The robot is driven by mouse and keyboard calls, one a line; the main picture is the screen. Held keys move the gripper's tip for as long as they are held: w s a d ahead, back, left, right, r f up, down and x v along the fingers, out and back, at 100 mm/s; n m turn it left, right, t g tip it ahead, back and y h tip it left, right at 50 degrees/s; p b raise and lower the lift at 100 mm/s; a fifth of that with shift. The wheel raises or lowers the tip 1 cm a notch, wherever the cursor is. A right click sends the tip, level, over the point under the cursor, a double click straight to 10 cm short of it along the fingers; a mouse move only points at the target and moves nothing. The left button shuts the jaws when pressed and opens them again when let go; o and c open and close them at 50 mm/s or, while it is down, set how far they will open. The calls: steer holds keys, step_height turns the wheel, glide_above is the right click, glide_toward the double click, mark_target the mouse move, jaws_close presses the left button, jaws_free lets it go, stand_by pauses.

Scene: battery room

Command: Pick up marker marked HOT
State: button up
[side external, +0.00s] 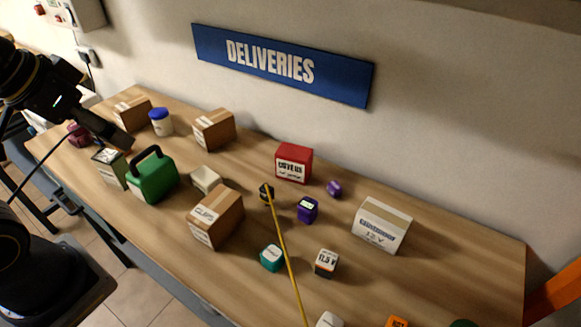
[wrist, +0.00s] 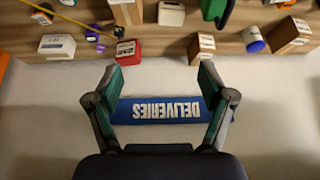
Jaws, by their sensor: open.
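An orange block (side external: 396,321) is cut by the bottom edge of the side external view. Its partly visible dark lettering may read HOT, but I cannot tell for sure. No other label that I can read says HOT. My gripper (wrist: 158,75) is open and empty in the wrist view, its two fingers spread wide before the wall. In the side external view my arm is at the upper left, above the table's far left end, well away from the orange block.
The wooden table (side external: 470,250) holds several boxes, a green handled case (side external: 152,180), a red box (side external: 293,163), a white 12 V box (side external: 382,226) and a purple block (side external: 307,210). A thin yellow rod (side external: 284,245) crosses the view. A blue DELIVERIES sign (side external: 283,66) hangs behind.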

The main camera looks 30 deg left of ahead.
steer(key=shift+c, duration=1.2)
